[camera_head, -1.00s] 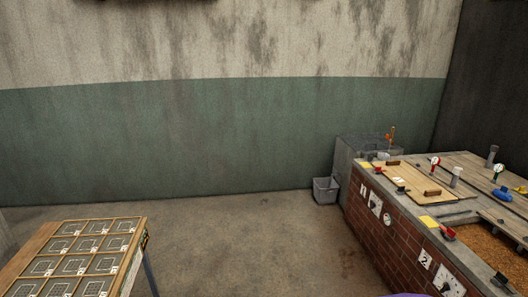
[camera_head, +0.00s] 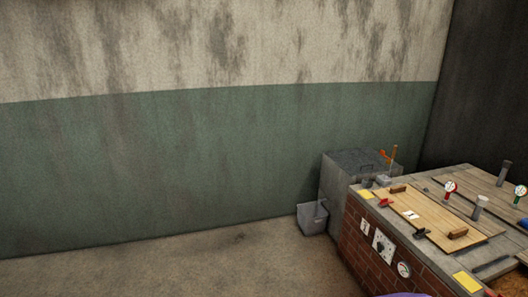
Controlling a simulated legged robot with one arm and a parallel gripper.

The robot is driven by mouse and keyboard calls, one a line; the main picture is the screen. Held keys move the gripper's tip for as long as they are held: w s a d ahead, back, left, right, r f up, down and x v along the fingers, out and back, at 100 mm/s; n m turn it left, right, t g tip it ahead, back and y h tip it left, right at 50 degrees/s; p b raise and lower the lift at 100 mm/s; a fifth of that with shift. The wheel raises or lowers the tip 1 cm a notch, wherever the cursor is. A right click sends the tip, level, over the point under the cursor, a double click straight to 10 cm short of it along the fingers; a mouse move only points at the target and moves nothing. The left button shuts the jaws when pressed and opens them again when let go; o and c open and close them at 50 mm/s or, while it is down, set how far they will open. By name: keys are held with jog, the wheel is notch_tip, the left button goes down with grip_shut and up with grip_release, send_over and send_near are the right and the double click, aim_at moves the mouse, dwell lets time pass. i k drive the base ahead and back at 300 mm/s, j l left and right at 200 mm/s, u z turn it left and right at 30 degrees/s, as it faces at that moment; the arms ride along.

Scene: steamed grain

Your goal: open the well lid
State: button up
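A grey box-like block (camera_head: 340,190) stands against the green wall at the back right. Its dark flat top (camera_head: 350,160) looks closed and carries a small handle. A brick-sided counter (camera_head: 372,262) stands in front of it, with a light wooden lid (camera_head: 425,205) lying flat on top. This wooden lid has brown handles at its two ends and a white label. I cannot tell for certain which of these covers is the well lid. My gripper is not in view.
A grey bucket (camera_head: 313,218) stands on the floor beside the block. Gauges (camera_head: 450,187), short pipes (camera_head: 479,206) and red-handled clamps rise from the counter. A second wooden lid (camera_head: 480,196) lies further right. The floor (camera_head: 200,270) at left and centre is clear.

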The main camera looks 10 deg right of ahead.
aim_at(355, 163)
jog(key=i+l+z, duration=0.1)
jog(key=i+z, duration=0.3)
jog(key=i, duration=0.55)
jog(key=i+j+z, duration=0.15)
jog(key=i+z, duration=0.25)
jog(key=i, duration=0.55)
jog(key=i+j+z, duration=0.1)
jog(key=i, duration=0.35)
jog(key=i+j+z, duration=0.1)
jog(key=i, duration=0.4)
jog(key=i+j+z, duration=0.15)
jog(key=i, duration=0.3)
jog(key=i+j+z, duration=0.1)
jog(key=i, duration=0.35)
jog(key=i+j+z, duration=0.25)
